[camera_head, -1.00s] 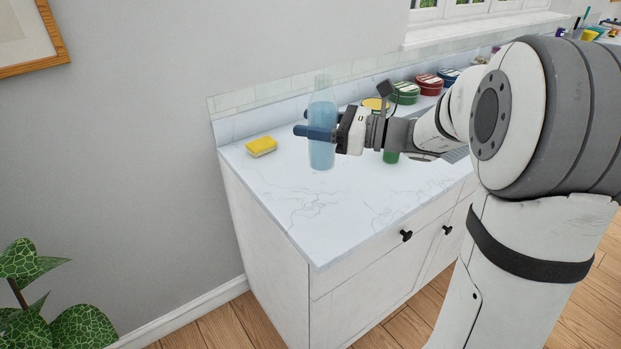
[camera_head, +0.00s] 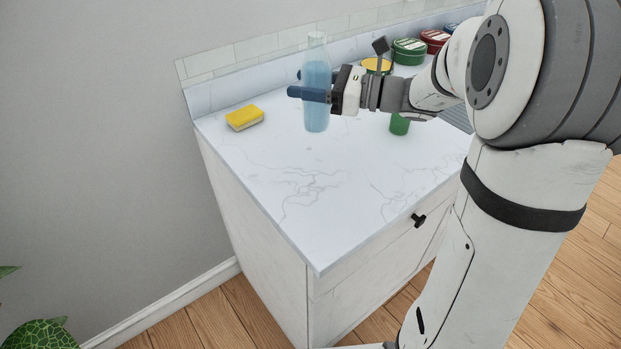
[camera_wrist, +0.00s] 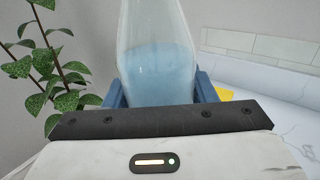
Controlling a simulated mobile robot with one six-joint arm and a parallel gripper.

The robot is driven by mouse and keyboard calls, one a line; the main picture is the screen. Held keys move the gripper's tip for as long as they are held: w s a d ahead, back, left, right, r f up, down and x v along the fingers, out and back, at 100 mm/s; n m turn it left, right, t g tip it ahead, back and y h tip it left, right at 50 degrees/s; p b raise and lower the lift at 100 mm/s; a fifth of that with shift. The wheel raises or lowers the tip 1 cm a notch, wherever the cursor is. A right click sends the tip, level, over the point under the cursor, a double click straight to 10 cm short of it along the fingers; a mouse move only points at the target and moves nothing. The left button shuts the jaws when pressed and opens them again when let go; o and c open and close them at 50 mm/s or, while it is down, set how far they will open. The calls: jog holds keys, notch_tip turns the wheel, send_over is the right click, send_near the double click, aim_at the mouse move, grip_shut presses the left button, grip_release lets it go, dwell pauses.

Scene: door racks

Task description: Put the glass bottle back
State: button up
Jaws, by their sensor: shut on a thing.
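The glass bottle (camera_head: 317,112) is clear, with pale blue liquid inside, and stands upright in the head view. My gripper (camera_head: 309,86) reaches in from the right, with its blue fingers around the bottle's middle, shut on it. In the wrist view the bottle (camera_wrist: 158,62) rises between the two blue fingers (camera_wrist: 160,92); its top is cut off and its base is hidden. In the head view the bottle's base is over the white marble counter (camera_head: 300,190); I cannot tell whether it touches.
A yellow sponge (camera_head: 245,118) lies to the left of the bottle. A green object (camera_head: 399,124) and round tins, yellow (camera_head: 376,65), green (camera_head: 409,51) and red (camera_head: 434,40), stand to the right and behind. The counter's front is clear. A leafy plant (camera_head: 40,335) is at lower left.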

notch_tip(320, 180, down, 3)
jog(key=shift+a+f+b, duration=0.1)
jog(key=shift+b, duration=1.05)
jog(key=shift+f+b, duration=0.5)
jog(key=shift+f, duration=4.4)
jog(key=shift+f, duration=0.2)
jog(key=o, duration=1.3)
jog(key=shift+o, duration=0.2)
jog(key=shift+s+r, duration=0.1)
jog(key=shift+r, duration=0.1)
jog(key=v, duration=1.2)
jog(key=shift+s, duration=0.1)
